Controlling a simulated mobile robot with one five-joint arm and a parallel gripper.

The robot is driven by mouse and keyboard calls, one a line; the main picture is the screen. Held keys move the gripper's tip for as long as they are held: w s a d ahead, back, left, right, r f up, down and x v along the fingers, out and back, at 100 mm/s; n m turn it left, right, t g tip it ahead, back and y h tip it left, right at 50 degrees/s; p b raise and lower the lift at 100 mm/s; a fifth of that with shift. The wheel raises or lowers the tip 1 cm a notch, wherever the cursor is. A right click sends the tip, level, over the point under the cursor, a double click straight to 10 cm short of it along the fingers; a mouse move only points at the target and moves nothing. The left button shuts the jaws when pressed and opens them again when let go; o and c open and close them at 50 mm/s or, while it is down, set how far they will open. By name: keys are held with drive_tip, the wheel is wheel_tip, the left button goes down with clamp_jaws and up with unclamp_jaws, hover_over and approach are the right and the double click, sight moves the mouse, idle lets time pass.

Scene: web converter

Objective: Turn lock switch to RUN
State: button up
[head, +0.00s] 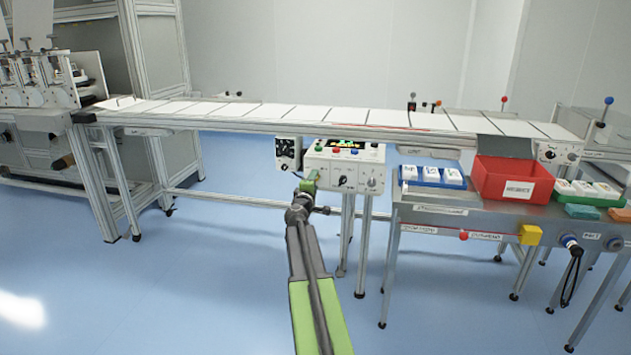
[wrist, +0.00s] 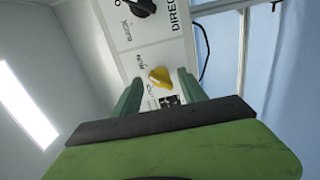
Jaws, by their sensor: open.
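A yellow rotary knob (wrist: 160,77), which looks like the lock switch, sits on a white panel (wrist: 130,35) in the wrist view. My gripper (wrist: 159,80) is open, with one green finger on each side of the knob in the picture. I cannot tell whether they touch it. In the head view my gripper (head: 311,180) is at the left front of the white control box (head: 330,162) and hides that part of it.
A black knob (wrist: 143,8) sits near the "DIRECT" lettering on the panel. A dark control box (head: 288,153) hangs left of the white one, below the conveyor (head: 340,117). At right, a metal table holds a red bin (head: 490,178) and a blue tray (head: 430,183).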

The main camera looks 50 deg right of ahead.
drive_tip(key=v, duration=1.5)
